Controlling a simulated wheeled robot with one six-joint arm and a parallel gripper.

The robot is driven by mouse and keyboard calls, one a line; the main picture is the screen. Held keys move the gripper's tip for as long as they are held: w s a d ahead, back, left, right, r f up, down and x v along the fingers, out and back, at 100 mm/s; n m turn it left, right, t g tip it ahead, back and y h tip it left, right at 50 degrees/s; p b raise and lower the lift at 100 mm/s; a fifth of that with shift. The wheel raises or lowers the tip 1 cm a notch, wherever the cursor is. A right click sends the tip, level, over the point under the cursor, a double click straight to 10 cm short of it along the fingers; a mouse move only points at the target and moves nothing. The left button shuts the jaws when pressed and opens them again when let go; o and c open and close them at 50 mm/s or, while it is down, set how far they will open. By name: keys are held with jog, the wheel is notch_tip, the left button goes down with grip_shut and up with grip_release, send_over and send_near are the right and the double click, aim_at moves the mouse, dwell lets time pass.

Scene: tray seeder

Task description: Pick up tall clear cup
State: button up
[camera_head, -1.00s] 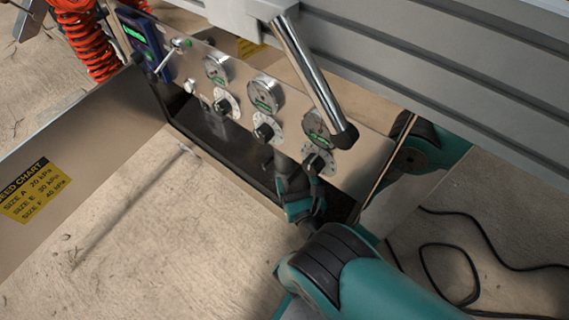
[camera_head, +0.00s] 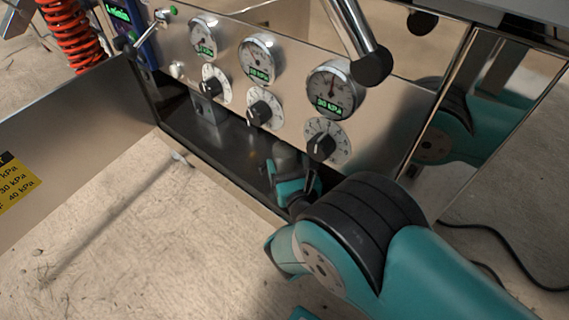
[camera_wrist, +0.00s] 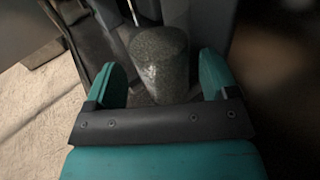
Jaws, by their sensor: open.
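The tall cup (camera_wrist: 160,62) shows in the wrist view as an upright-looking cylinder with a grey-green, speckled surface. It lies between the two teal fingers of my gripper (camera_wrist: 162,82), with visible room on both sides. My gripper is open and does not appear to hold it. In the head view my gripper (camera_head: 291,187) is low in front of the panel, below the right knob. The cup (camera_head: 287,156) shows there only as a dim grey shape just behind the fingers, and its base is hidden.
A metal panel (camera_head: 295,65) with several gauges and knobs stands close behind my gripper. A dark ledge (camera_head: 225,140) runs below it. A metal sheet (camera_head: 75,130) with a yellow chart stands at left. A black cable (camera_head: 500,240) lies on the floor at right.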

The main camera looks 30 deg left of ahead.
jog(key=shift+x, duration=1.05)
jog(key=c, duration=0.8)
jog(key=shift+o, duration=0.2)
